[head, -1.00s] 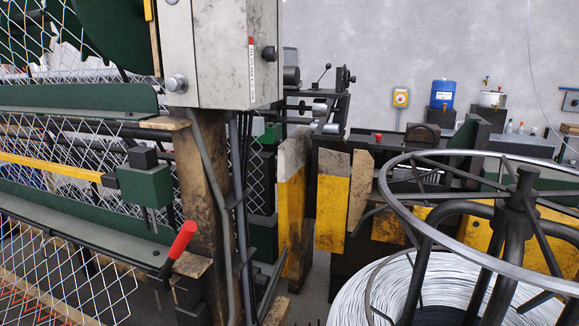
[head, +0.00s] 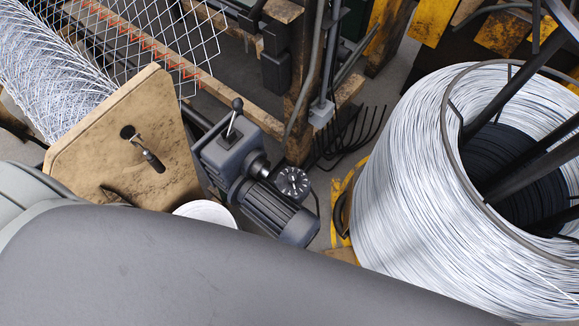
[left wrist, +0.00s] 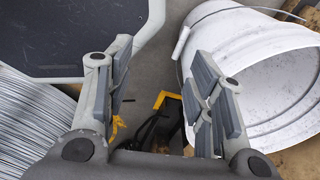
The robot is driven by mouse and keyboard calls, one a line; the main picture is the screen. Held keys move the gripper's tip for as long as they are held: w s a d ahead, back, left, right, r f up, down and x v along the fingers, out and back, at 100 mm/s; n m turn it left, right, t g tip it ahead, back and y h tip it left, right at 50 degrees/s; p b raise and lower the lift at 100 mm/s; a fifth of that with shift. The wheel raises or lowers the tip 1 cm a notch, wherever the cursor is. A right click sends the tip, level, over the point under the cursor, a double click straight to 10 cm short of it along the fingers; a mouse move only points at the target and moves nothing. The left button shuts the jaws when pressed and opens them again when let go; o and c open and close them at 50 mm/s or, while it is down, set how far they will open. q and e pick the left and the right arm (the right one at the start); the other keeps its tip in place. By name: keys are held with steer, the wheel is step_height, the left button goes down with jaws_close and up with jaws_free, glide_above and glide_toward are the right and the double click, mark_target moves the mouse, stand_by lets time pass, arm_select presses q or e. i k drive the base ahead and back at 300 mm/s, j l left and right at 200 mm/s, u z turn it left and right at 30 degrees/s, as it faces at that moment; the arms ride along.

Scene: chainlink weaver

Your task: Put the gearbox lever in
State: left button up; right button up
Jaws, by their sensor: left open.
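The gearbox (head: 228,150) is a grey box with a motor (head: 268,213) on its lower right, in the middle of the head view. Its lever (head: 234,118) stands up from the top with a dark ball knob (head: 237,103), leaning slightly right. My left gripper (left wrist: 160,88) shows in the left wrist view, with its fingers apart and nothing between them. I do not see the gearbox or the lever in that view. My right gripper is in neither view.
A wooden board (head: 85,160) with a crank handle (head: 150,158) stands left of the gearbox. A large wire coil (head: 400,190) fills the right. A white bucket (head: 203,212) stands just below the gearbox; in the left wrist view it (left wrist: 245,45) lies right of my fingers.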

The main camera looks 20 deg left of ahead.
mark_target(238, 104)
steer(key=u, duration=1.05)
